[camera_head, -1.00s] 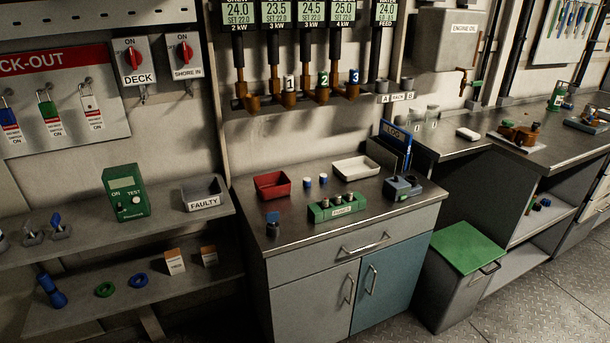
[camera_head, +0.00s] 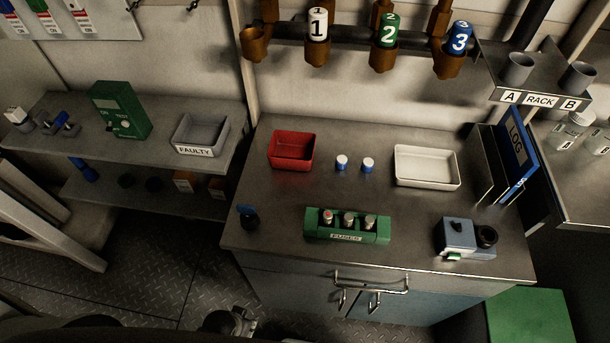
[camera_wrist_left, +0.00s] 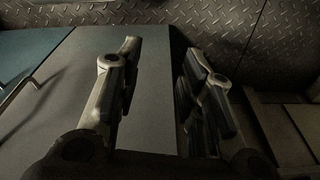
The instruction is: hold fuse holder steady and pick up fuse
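The green fuse holder (camera_head: 347,237) sits near the front edge of the counter top. Several light-capped fuses stand upright in a row in it; the middle fuse (camera_head: 348,219) is one of them. My left gripper (camera_head: 243,322) shows partly at the bottom of the head view, below and in front of the counter, well apart from the holder. In the left wrist view my left gripper (camera_wrist_left: 163,88) has its two fingers spread, with nothing between them and cabinet doors beyond.
On the counter (camera_head: 300,190) are a red tray (camera_head: 291,163), two small white-topped cylinders (camera_head: 342,162), a white tray (camera_head: 426,180), a blue-grey device (camera_head: 457,237) and a small dark item (camera_head: 249,217). The cabinet handle (camera_head: 370,284) sticks out in front.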

